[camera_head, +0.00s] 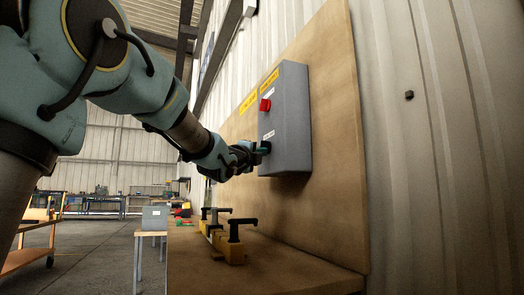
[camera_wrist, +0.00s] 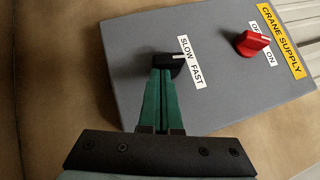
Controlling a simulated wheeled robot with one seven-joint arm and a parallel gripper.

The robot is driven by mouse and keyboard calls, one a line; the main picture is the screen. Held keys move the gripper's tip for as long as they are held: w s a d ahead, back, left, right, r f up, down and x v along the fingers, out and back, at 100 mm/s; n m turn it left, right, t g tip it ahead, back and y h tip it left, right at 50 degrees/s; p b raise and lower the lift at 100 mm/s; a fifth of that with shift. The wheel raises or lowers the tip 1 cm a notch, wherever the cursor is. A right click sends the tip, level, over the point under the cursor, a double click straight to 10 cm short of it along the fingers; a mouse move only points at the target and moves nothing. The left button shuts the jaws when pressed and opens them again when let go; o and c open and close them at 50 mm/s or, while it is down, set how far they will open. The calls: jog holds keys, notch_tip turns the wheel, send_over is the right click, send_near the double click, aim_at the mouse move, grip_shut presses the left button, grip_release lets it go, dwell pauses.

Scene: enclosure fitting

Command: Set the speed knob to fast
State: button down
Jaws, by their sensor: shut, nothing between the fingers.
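The black speed knob (camera_wrist: 160,60) sits on the face of a grey box (camera_head: 287,125), beside a white SLOW/FAST label (camera_wrist: 191,62). Its white mark points right towards the label, roughly at the middle; I cannot tell the exact setting. My gripper (camera_wrist: 163,74) has green fingers, shut together with nothing between them. Their tips are at the knob's lower edge and overlap it in the wrist view; contact is unclear. In the head view my gripper (camera_head: 263,148) reaches the lower part of the box front and hides the knob.
A red knob (camera_wrist: 252,43) with an OFF/ON label sits on the same box, near a yellow CRANE SUPPLY label (camera_wrist: 281,40). The box hangs on a wooden board (camera_head: 338,130). Below is a bench (camera_head: 285,278) holding yellow-and-black clamp-like tools (camera_head: 234,246).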

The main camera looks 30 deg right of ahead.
jog(key=shift+w+f+m+h+b, duration=0.3)
jog(key=shift+m+h+b, duration=0.5)
jog(key=shift+b, duration=1.65)
jog(key=shift+s, duration=0.1)
